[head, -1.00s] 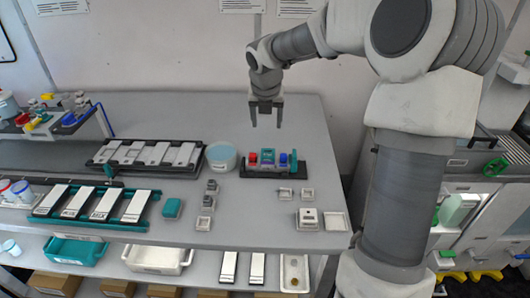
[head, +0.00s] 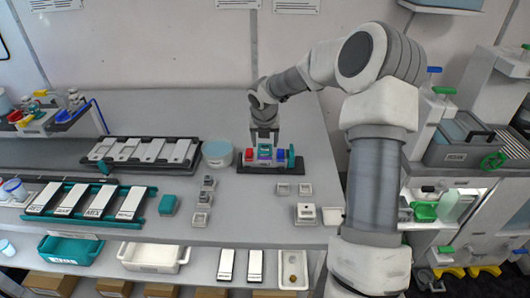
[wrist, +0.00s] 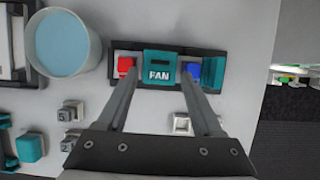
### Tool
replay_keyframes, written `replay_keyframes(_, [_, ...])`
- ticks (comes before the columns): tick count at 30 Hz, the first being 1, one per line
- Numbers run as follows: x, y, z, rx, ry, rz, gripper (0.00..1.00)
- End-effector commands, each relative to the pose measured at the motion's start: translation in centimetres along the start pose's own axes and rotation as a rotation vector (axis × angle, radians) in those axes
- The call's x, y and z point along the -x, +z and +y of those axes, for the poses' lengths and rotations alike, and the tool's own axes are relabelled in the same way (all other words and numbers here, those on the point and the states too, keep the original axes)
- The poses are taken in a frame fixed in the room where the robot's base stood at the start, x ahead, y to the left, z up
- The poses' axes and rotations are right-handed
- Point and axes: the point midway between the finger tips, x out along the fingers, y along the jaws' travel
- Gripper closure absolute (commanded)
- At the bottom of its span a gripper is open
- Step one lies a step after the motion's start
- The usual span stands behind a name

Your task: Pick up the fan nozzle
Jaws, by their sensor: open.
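The fan nozzle (wrist: 159,66) is a teal block marked FAN, in the middle of a dark rack (wrist: 212,45) between a red piece (wrist: 125,66) and a blue piece (wrist: 193,69). In the head view the fan nozzle (head: 264,152) is partly covered by my gripper (head: 264,138), which is right above the rack. In the wrist view my gripper (wrist: 158,84) is open, with one finger toward the red piece and one toward the blue piece. The fan nozzle shows between the fingertips. Whether the fingers touch anything I cannot tell.
A teal upright block (wrist: 213,72) stands at the rack's right end. A tub of light blue liquid (wrist: 62,43) is to its left. Small grey blocks (wrist: 71,110) lie nearer the front. The table's right edge is close to the rack.

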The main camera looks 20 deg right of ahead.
Motion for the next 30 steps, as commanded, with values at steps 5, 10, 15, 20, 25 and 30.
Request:
replay_keyframes(5, [-2.6,0.0,0.1,0.000,0.000,0.001,0.32])
replay_keyframes(10, [-3.1,0.1,0.0,0.000,-0.001,-0.002,0.32])
replay_keyframes(15, [-3.0,0.1,0.0,0.000,-0.001,-0.002,0.36])
replay_keyframes(20, [-3.0,0.1,0.0,0.000,-0.001,-0.001,0.65])
replay_keyframes(25, [-3.0,0.1,0.0,0.000,-0.001,-0.001,0.93])
replay_keyframes(30, [-3.0,0.1,0.0,0.000,-0.001,-0.001,0.94])
